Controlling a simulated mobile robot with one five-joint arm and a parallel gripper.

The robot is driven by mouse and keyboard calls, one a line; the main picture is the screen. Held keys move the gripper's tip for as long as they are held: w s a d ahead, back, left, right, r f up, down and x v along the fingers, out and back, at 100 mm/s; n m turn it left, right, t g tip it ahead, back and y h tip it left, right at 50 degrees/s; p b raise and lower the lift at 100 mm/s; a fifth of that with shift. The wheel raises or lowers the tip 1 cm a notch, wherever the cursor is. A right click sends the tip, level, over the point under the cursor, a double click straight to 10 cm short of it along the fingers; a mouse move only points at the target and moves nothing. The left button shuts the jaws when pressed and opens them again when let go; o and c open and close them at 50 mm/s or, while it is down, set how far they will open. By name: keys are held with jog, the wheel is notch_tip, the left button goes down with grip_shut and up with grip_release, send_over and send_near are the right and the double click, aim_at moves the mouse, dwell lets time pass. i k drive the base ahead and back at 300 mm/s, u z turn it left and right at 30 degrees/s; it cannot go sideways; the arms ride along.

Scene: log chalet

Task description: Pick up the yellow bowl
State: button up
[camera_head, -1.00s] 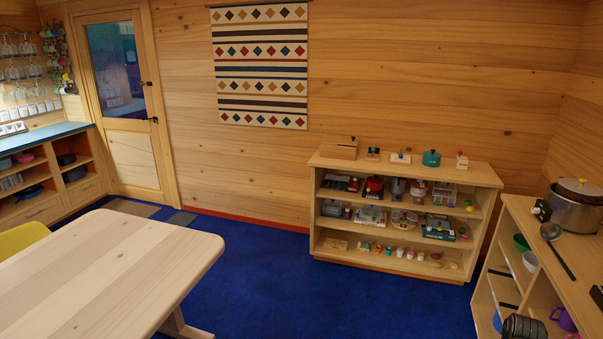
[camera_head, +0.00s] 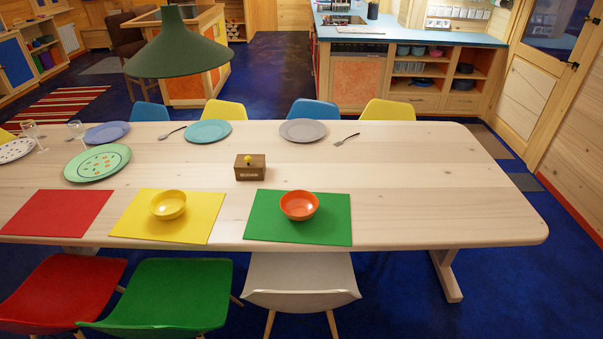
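The yellow bowl (camera_head: 168,205) stands upright on a yellow placemat (camera_head: 137,228) near the front edge of the long wooden table (camera_head: 400,190). It looks empty. An orange bowl (camera_head: 299,205) stands to its right on a green placemat (camera_head: 325,232). My gripper is not in view.
Red (camera_head: 60,300), green (camera_head: 160,293) and white (camera_head: 300,280) chairs line the table's near side. A green lamp (camera_head: 178,50) hangs over the table. Plates, forks, glasses and a small wooden box (camera_head: 250,172) are on it. Blue floor is open at the right.

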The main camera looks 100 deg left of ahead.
aim_at(167, 205)
jog(key=u, duration=5.55)
jog(key=i, duration=2)
